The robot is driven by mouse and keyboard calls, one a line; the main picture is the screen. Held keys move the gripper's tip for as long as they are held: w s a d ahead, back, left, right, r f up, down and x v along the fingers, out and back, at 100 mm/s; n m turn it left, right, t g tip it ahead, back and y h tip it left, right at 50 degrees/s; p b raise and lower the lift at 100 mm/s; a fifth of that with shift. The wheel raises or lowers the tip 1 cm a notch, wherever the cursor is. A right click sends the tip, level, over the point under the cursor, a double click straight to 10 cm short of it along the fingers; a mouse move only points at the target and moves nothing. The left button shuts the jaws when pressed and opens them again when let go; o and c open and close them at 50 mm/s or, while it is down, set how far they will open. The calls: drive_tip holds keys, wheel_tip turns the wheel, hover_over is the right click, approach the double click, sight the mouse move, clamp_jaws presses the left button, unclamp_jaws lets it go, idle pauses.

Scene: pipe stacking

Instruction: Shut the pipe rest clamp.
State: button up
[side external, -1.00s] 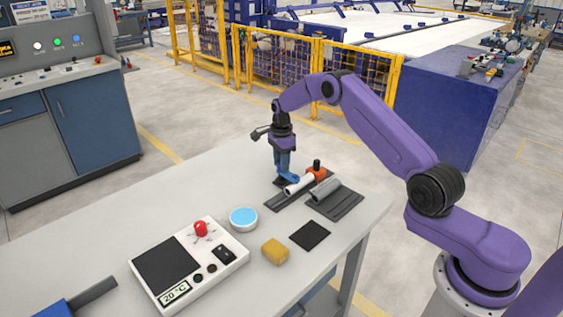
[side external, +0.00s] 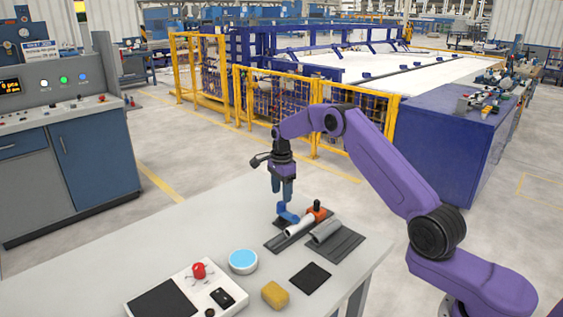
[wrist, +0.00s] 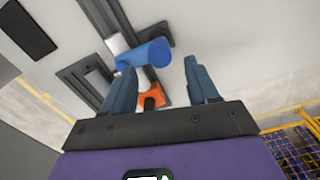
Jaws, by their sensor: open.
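The pipe rest is a dark grey plate (side external: 344,245) on the table. A white pipe (side external: 300,226) lies on it, with a blue part (side external: 287,213) at its far end. An orange part with a black knob (side external: 317,210) sits beside that end. My gripper (side external: 282,203) points down just above the blue part, fingers apart and empty. In the wrist view, the blue part (wrist: 148,54) lies ahead of the fingertips, and the orange part (wrist: 151,98) shows between the fingers. I cannot tell whether the clamp is shut.
A thicker grey pipe (side external: 325,231) lies to the right of the white one. Nearer on the table are a black pad (side external: 310,277), a yellow block (side external: 275,295), a round blue-topped dish (side external: 243,261) and a white panel with a red knob (side external: 199,270). The table's left part is clear.

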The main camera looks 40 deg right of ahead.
sight(280, 204)
wheel_tip(280, 204, up, 13)
idle(0.3)
drive_tip(key=shift+f, duration=0.1)
drive_tip(key=shift+a, duration=0.1)
drive_tip(key=s+a+r+n, duration=0.2)
drive_tip(key=s+a+n, duration=0.15)
drive_tip(key=a, duration=0.25)
drive_tip(key=s+a+r+n, duration=0.1)
drive_tip(key=s+a+n, duration=0.1)
drive_tip(key=a+n, duration=0.3)
drive_tip(key=s+a+r+n, duration=0.2)
drive_tip(key=s+a+n, duration=0.65)
drive_tip(key=s, duration=0.35)
drive_tip(key=s+d+f+n, duration=0.1)
drive_tip(key=s+f+n, duration=0.1)
drive_tip(key=s+n, duration=0.6)
drive_tip(key=s+d+f+n, duration=0.2)
drive_tip(key=s+n, duration=0.6)
drive_tip(key=s, duration=1.3)
drive_tip(key=shift+s+d+f, duration=0.15)
drive_tip(key=shift+s+f, duration=0.1)
drive_tip(key=shift+f, duration=0.05)
